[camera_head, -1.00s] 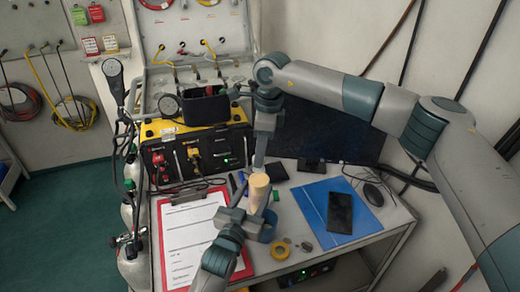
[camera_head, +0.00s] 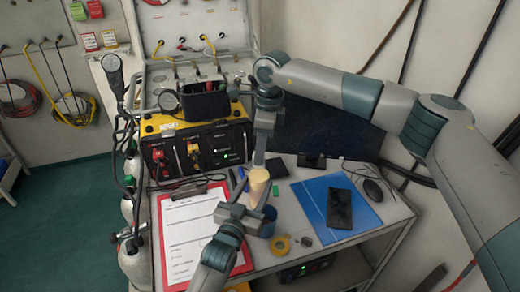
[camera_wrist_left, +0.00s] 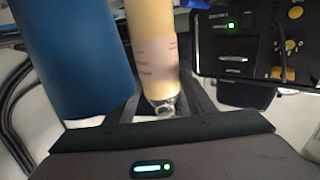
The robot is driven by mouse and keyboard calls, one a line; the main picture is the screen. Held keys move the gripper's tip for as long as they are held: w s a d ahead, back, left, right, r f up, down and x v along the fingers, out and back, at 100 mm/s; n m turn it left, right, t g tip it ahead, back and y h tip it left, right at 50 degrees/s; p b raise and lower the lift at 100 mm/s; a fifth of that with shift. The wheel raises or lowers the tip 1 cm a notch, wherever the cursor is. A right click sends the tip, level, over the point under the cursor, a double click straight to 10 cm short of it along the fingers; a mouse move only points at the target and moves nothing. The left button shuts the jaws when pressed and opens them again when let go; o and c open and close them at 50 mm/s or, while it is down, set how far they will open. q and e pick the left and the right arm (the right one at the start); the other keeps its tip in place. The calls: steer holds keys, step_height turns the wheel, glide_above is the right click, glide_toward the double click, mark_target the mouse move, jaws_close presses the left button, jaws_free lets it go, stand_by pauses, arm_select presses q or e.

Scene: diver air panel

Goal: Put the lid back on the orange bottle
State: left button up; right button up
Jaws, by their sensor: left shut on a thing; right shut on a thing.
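The orange bottle (camera_head: 257,188), pale orange with a light top, stands upright above the front of the table in the head view. My left gripper (camera_head: 254,208) is shut around its lower part. In the left wrist view the bottle (camera_wrist_left: 152,45) rises between the fingers, with a label on its side. My right gripper (camera_head: 259,164) reaches down from above, its fingertips at the bottle's top. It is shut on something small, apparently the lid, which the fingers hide. I cannot tell whether the lid touches the bottle.
A blue cup (camera_head: 268,224) stands close beside the bottle; it also fills the left of the wrist view (camera_wrist_left: 70,55). Around are a red clipboard (camera_head: 164,225), yellow tape roll (camera_head: 280,246), blue folder (camera_head: 313,210) with a phone (camera_head: 340,208), and the yellow-black air panel (camera_head: 205,135).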

steer(key=shift+f, duration=0.5)
